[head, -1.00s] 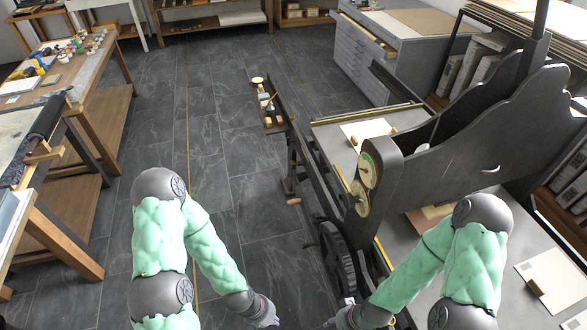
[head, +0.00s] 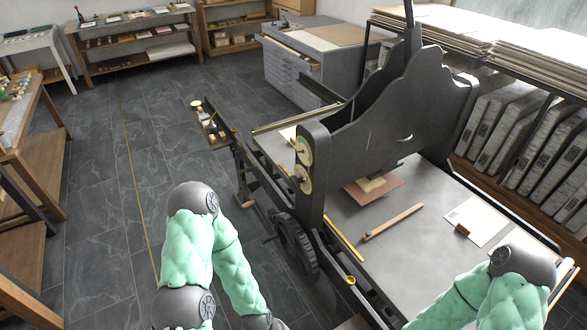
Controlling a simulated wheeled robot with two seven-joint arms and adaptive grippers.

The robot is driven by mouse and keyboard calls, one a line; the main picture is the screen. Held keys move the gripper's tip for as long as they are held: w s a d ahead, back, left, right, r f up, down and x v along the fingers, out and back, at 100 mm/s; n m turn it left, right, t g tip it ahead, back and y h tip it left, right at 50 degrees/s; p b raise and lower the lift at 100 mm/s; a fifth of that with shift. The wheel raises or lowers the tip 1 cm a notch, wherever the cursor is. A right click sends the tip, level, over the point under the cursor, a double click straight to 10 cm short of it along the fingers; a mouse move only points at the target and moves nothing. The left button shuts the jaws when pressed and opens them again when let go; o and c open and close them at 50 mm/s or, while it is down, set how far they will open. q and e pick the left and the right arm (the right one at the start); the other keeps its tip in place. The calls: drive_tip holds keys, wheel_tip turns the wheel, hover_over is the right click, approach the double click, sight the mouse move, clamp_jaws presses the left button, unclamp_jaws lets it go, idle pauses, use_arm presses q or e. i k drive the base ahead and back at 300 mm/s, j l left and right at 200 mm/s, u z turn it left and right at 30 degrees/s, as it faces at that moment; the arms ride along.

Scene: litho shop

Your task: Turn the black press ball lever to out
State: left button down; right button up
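The black press (head: 390,110) stands right of centre, with two round brass-rimmed dials (head: 303,150) on its near upright. A toothed black wheel (head: 297,247) sits low on its left side. A small brass-coloured round knob (head: 351,281) shows near the front of the bed rail; I cannot tell whether it is the ball lever. A dark upright post rises from the press top. My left arm reaches down at the bottom centre, left of the wheel, and its gripper is cut off by the lower edge. My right arm is at the bottom right, its gripper out of view.
The grey press bed (head: 390,235) carries a wooden bar (head: 392,222), a brown sheet (head: 375,190) and a white sheet (head: 478,220) with a small block. Shelves of wrapped slabs (head: 525,150) stand right. Wooden tables line the left. Dark tiled floor (head: 110,210) is open left of the press.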

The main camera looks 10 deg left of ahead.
sight(248, 170)
drive_tip(key=i+j+z, duration=0.15)
drive_tip(key=j+z, duration=0.15)
drive_tip(key=j, duration=0.15)
drive_tip(key=i+j+z, duration=0.1)
drive_tip(key=j+z, duration=0.55)
drive_tip(key=j, duration=1.45)
drive_tip(key=i+j, duration=0.15)
drive_tip(key=j, duration=2.2)
drive_tip(key=i+j, duration=0.15)
drive_tip(key=j, duration=1)
